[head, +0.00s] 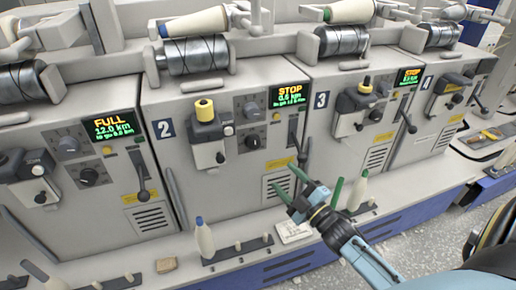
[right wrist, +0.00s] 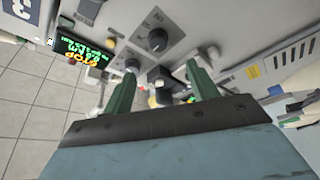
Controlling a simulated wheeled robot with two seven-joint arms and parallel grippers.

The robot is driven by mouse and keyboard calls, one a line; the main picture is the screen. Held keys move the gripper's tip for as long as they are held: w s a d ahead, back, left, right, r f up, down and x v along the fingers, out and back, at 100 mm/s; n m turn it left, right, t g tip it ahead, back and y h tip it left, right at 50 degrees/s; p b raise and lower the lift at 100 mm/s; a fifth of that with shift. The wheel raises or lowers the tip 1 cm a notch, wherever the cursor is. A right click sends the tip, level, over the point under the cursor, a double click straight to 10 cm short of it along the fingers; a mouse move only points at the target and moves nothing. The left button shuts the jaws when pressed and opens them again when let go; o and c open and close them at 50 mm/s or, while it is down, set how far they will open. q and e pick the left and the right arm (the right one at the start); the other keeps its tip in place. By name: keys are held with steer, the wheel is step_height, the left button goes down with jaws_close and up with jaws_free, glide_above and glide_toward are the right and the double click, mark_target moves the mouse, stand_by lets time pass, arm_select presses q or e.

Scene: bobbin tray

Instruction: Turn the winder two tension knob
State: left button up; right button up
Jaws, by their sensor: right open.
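Winder two (head: 218,173), marked with a 2 plate (head: 166,129), stands left of centre in the head view. My right gripper (head: 286,177) is open and empty, in front of the lower right part of winder two, below and right of both knobs. In the right wrist view its green fingers (right wrist: 163,85) point at the panel, with a dial knob (right wrist: 157,40) beyond them, apart from them. My left gripper is not in view.
Winder two's display (head: 290,93) reads STOP. A black-knobbed lever (head: 302,158) stands close to my right gripper. A yellow-topped unit (head: 205,110) sits left of the knobs. A cone with a blue tip (head: 204,238) and a green-tipped cone (head: 357,190) stand on the ledge below.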

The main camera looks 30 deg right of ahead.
mark_target(255, 146)
steer(key=b+x, duration=0.3)
steer(key=x, duration=0.9)
steer(key=shift+r, duration=0.15)
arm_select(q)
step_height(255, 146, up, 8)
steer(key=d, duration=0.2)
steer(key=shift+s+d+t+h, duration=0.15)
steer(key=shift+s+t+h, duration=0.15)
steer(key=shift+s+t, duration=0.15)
arm_select(e)
steer(key=shift+w+a+r, duration=0.15)
steer(key=shift+w+r, duration=0.05)
steer(key=shift+w, duration=0.4)
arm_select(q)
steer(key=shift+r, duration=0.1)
arm_select(e)
steer(key=shift+c, duration=0.5)
steer(key=c, duration=0.9)
